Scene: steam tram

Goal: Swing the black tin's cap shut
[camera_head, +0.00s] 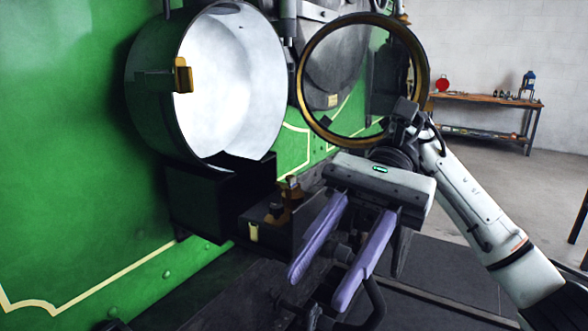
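I cannot tell for sure which thing is the black tin. A dark box (195,200) sits below the lamp, and a dark open-sided part (268,236) with small brass pieces (291,187) is to its right. A big round lamp housing (228,85) with a bright white inside faces me. A brass-rimmed ring (308,108) stands swung out on its right. My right gripper (319,291) has two purple fingers spread apart, in front and to the right of the dark parts. I see nothing held between the fingers. My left gripper is not in view.
The tram's green side (60,130) fills the left. Dark plates and pipes lie under my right gripper. A workbench (490,101) with small items stands far off at the right, by a pale wall. Open floor (490,165) lies before it.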

